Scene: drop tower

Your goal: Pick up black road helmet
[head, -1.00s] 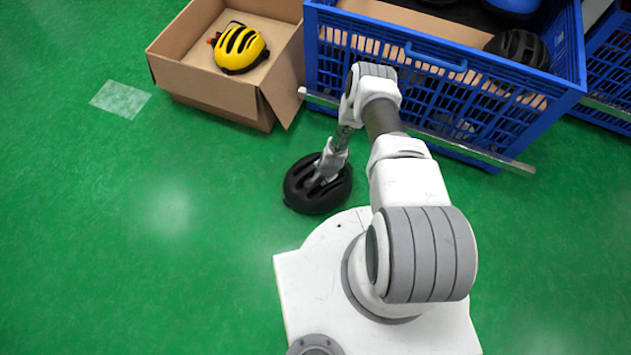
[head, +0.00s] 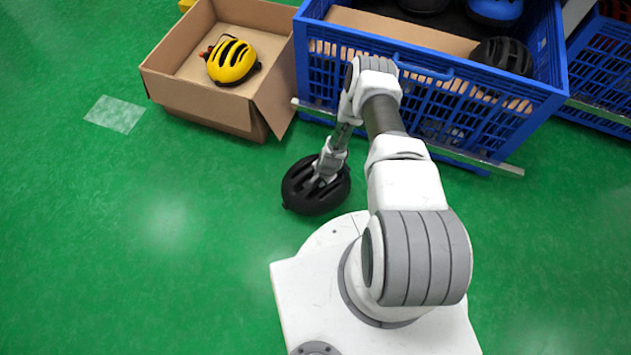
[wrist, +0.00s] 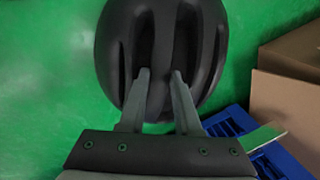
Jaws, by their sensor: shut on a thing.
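The black road helmet (head: 314,196) is in front of my base in the head view, at or just above the green floor; I cannot tell whether it touches. My gripper (head: 317,181) reaches down onto it from above. In the wrist view the helmet (wrist: 162,45) fills the top middle. The two fingers of my gripper (wrist: 160,82) are set into its vents and shut on the shell between them. The helmet's underside is hidden.
An open cardboard box (head: 195,93) with a yellow helmet (head: 231,61) stands at the back left. A blue crate (head: 425,100) holding black and blue helmets stands behind my arm. Another blue crate (head: 600,75) is at the far right.

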